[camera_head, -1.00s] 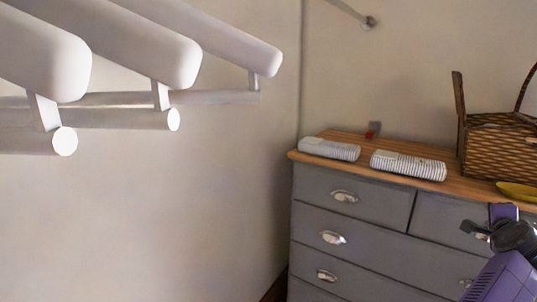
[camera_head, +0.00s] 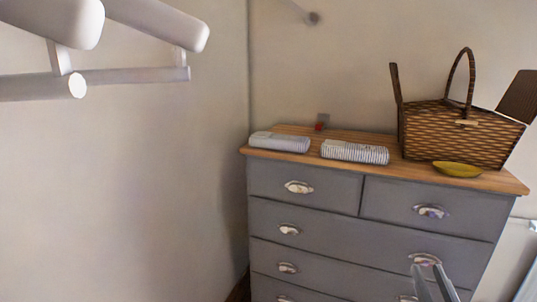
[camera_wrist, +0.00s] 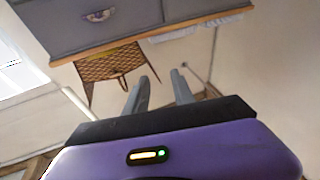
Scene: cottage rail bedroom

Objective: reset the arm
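My gripper (camera_wrist: 158,88) shows in the wrist view with its two grey fingers apart and nothing between them. Its fingertips also show in the head view (camera_head: 433,272), low at the right, in front of the grey dresser (camera_head: 300,213). They overlap the dresser's lower drawers in the picture, and I cannot tell how far off they are. The rest of my arm is out of the head view. In the wrist view the dresser (camera_wrist: 110,22) appears upside down at the top.
On the dresser's wooden top stand two folded striped cloths (camera_head: 280,142) (camera_head: 355,152), a wicker basket (camera_head: 455,135), a yellow dish (camera_head: 457,169) and a small red item (camera_head: 320,125). White rails (camera_head: 130,76) jut from the left. A wall fitting (camera_head: 312,18) is above.

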